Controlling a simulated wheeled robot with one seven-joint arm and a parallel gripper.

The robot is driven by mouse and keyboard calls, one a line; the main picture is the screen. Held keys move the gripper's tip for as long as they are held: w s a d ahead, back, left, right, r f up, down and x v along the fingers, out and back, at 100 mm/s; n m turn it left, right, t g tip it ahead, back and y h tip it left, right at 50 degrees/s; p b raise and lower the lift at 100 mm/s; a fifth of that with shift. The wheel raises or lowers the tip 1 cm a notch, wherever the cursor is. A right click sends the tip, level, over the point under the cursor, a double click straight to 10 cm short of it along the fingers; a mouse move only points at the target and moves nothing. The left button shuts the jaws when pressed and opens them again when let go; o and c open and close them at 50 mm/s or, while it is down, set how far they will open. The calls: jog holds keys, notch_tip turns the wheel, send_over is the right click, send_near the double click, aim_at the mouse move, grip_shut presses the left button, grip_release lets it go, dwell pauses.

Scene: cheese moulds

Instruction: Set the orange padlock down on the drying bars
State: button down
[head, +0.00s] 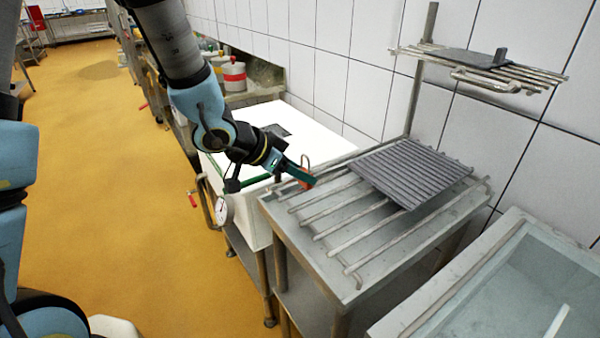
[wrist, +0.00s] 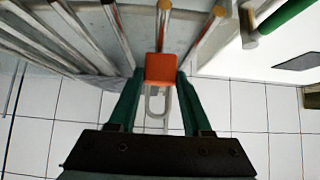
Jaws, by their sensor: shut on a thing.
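The orange padlock (wrist: 160,67) is between the green fingertips of my gripper (wrist: 160,82) in the wrist view, with its pale shackle toward the palm. In the head view the padlock (head: 306,176) shows at the tip of my gripper (head: 304,177), partly hidden by a finger. My gripper is shut on it. The drying bars (head: 345,229) are several metal rods across a steel stand. The padlock is at the left end of these bars. In the wrist view a bar (wrist: 164,22) lies just beyond the padlock; I cannot tell whether they touch.
A dark ribbed mat (head: 412,170) covers the back right of the bars. A raised rack (head: 500,75) stands on a post behind. A white vat (head: 250,120) is left of the stand, and a glass-topped basin (head: 500,290) is at front right. The front bars are bare.

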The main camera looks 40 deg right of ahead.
jog(key=shift+f, duration=0.15)
jog(key=shift+c, duration=1.7)
grip_release()
